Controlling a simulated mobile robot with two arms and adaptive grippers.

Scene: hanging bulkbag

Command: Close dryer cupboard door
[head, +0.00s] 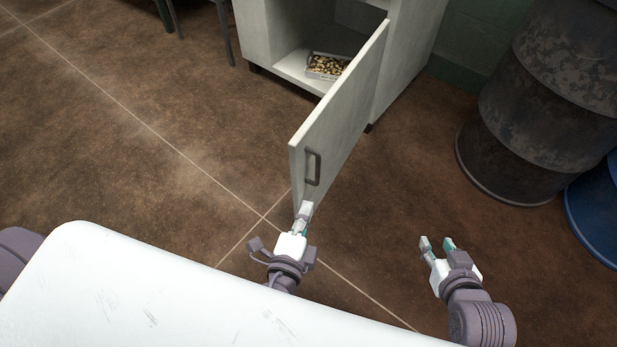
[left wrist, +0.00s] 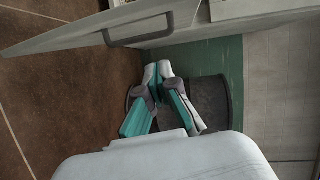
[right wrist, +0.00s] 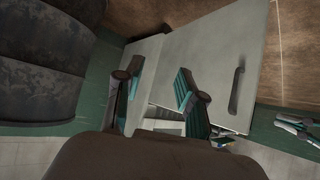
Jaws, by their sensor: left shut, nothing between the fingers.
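The white cupboard (head: 408,60) stands at the top of the head view with its door (head: 345,105) swung wide open towards me. The dark bar handle (head: 313,167) is on the door's outer face, near its free edge; it also shows in the left wrist view (left wrist: 138,38) and the right wrist view (right wrist: 236,90). My left gripper (head: 305,210) is shut and empty, just in front of the door's free edge in the head view; I cannot tell if it touches. My right gripper (head: 437,243) is open and empty, to the right of the door and apart from it.
A box of small tan pieces (head: 327,66) lies inside the cupboard. A dark drum (head: 545,110) and a blue drum (head: 597,210) stand at the right. Brown tiled floor (head: 140,140) is free left of the door and between door and drums.

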